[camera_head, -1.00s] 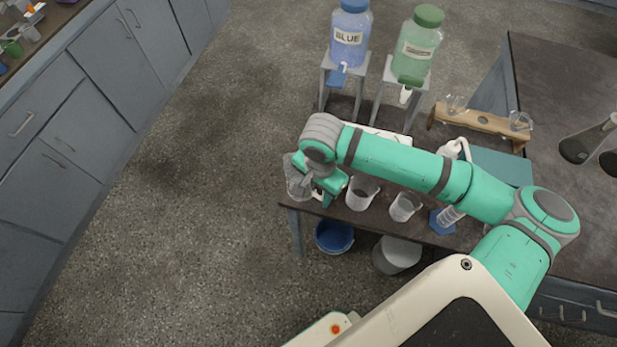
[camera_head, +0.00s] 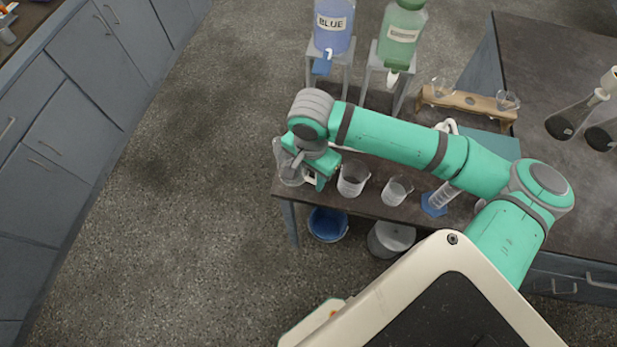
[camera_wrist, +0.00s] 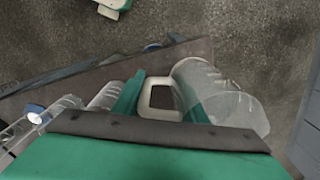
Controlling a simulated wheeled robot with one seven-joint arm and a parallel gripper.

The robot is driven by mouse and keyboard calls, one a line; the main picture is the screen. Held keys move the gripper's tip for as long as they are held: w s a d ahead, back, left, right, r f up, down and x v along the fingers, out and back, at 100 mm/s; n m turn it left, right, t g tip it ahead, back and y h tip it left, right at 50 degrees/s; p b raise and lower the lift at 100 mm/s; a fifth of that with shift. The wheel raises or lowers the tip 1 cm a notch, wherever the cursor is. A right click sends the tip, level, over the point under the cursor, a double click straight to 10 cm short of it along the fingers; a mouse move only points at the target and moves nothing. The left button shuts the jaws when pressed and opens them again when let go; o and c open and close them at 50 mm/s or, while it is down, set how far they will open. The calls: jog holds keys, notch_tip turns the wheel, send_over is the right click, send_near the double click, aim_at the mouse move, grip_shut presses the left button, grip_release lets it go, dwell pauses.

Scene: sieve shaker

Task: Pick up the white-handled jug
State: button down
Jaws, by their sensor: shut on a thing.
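The white-handled jug (camera_head: 290,174) is clear, at the table's left end in the head view, partly hidden by my gripper (camera_head: 319,170). In the wrist view the clear jug (camera_wrist: 236,104) is on the right, with its white loop handle (camera_wrist: 147,92) toward the middle. My gripper (camera_wrist: 160,98) has one green finger on each side of part of the handle and is shut on it. The jug's base is hard to make out, so I cannot tell whether it touches the tabletop.
Two clear beakers (camera_head: 353,178) (camera_head: 396,190) and a cylinder with a blue base (camera_head: 434,204) stand right of the jug. Blue (camera_head: 334,25) and green (camera_head: 400,38) bottles sit on stands behind. A blue bucket (camera_head: 328,224) is below the table; floor at left is clear.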

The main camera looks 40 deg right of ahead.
jog(key=s+d+r, duration=0.2)
jog(key=s+r, duration=0.7)
jog(key=s, duration=0.4)
jog(key=shift+d+r, duration=0.25)
jog(key=shift+r, duration=0.1)
